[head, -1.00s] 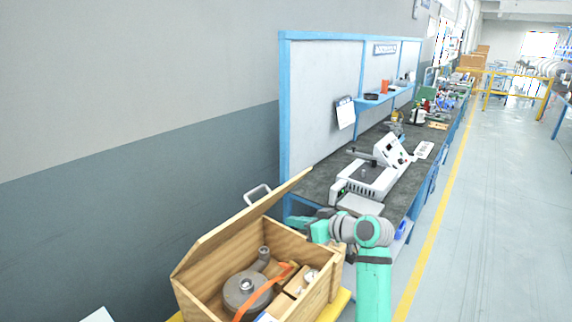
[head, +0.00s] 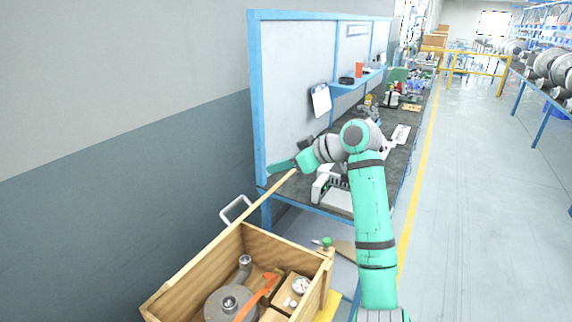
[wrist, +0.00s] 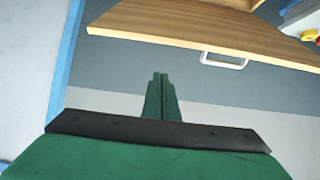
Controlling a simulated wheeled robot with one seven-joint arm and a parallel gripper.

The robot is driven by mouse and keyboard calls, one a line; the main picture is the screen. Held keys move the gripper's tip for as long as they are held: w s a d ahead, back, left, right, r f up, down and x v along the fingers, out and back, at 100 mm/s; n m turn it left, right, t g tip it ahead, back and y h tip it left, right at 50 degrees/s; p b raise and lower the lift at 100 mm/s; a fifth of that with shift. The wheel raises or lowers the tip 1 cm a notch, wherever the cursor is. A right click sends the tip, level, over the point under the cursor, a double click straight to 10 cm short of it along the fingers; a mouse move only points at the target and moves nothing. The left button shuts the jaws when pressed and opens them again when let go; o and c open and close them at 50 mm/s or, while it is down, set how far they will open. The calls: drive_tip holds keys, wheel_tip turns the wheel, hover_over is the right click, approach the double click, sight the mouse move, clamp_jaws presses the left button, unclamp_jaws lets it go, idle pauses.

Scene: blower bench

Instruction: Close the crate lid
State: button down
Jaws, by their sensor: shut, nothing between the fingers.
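The wooden crate (head: 283,247) stands at the bottom of the head view with its top open. Its lid (head: 205,255) stands raised along the crate's left side, seen nearly edge-on and sloping up to a far corner. In the wrist view the lid (wrist: 205,28) is a broad wooden panel across the top, beyond my fingertips. My gripper (head: 272,168) is shut and empty, above the lid's far corner on the wall side. Its closed fingers also show in the wrist view (wrist: 161,78), with a visible gap to the lid.
Inside the crate lie a grey round blower part (head: 228,302), an orange strap (head: 262,292) and small boxes. A metal handle (head: 236,209) sits beside the lid. The workbench with its blue-framed panel (head: 285,90) stands close behind my gripper. The aisle at right is clear.

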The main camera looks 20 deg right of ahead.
drive_tip(key=x, duration=0.4)
drive_tip(key=shift+f, duration=0.3)
drive_tip(key=shift+s+d+f, duration=0.6)
drive_tip(key=shift+s+f, duration=0.05)
drive_tip(key=shift+s, duration=0.1)
drive_tip(key=shift+s+d+f, duration=0.3)
drive_tip(key=shift+s+f, duration=0.1)
drive_tip(key=shift+s, duration=0.05)
drive_tip(key=shift+f, duration=0.1)
